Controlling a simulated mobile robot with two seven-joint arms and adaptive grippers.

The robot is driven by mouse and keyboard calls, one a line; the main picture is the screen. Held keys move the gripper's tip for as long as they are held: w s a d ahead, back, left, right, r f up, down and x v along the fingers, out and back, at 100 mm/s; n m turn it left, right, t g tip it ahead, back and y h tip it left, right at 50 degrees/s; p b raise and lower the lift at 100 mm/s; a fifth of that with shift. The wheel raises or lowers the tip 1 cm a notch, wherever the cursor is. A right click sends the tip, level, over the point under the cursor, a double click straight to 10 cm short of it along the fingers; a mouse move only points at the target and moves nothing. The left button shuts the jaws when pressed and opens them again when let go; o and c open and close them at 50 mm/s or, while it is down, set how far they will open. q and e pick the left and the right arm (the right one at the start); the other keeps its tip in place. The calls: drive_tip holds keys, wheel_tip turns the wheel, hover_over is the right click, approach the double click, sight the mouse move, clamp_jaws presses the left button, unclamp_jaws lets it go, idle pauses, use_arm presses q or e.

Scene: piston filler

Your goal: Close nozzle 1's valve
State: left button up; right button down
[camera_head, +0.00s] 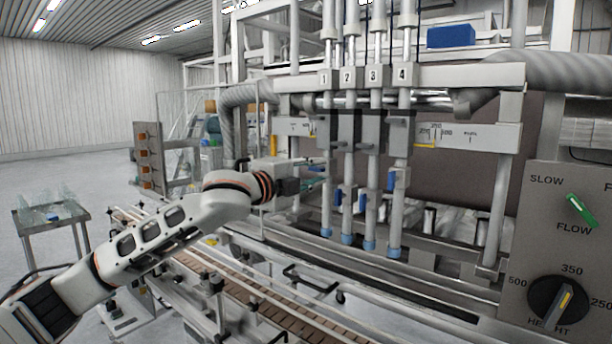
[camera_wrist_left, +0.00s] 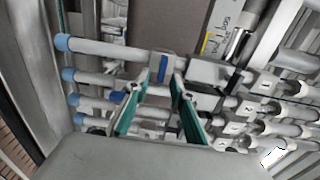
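Four numbered nozzles hang in a row in the head view; nozzle 1 (camera_head: 326,210) is leftmost, with a blue tip. My left gripper (camera_head: 318,173) reaches in from the left at valve height on nozzle 1. Its two teal-padded fingers are apart, and the wrist view shows them (camera_wrist_left: 155,108) spread with no object clearly held between them. Blue handles show on the neighbouring nozzles, such as one at nozzle 4 (camera_head: 391,181). My right gripper is out of view.
The conveyor (camera_head: 245,288) runs below the nozzles. A control panel (camera_head: 550,235) with a green switch and a black height dial stands at the right. A small table (camera_head: 50,226) with clear bottles is at the left. The other nozzles are close beside nozzle 1.

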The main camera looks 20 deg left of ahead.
use_arm(q)
drive_tip(key=v, duration=1.1)
drive_tip(key=shift+s+a, duration=0.15)
drive_tip(key=shift+s, duration=0.25)
drive_tip(key=s+d+f+n+g, duration=0.1)
drive_tip(key=d+f+n, duration=0.2)
drive_tip(key=f, duration=0.9)
drive_tip(key=s+d+f+n+g, duration=0.1)
drive_tip(key=d+f+n, duration=0.15)
drive_tip(key=f, duration=1.05)
drive_tip(key=s+d+f+n+g, duration=0.15)
drive_tip(key=f+n, duration=0.25)
drive_tip(key=f, duration=0.8)
drive_tip(key=s+a+f+n+g+y, duration=0.1)
drive_tip(key=s+f+n, duration=0.3)
drive_tip(key=s+f, duration=0.9)
drive_tip(key=s+a+f+n+g+y, duration=0.2)
drive_tip(key=s+f+n+y, duration=0.1)
drive_tip(key=s+f, duration=1.1)
wheel_tip(320, 180, down, 3)
drive_tip(key=shift+a+f+n, duration=0.2)
drive_tip(key=shift+n, duration=0.65)
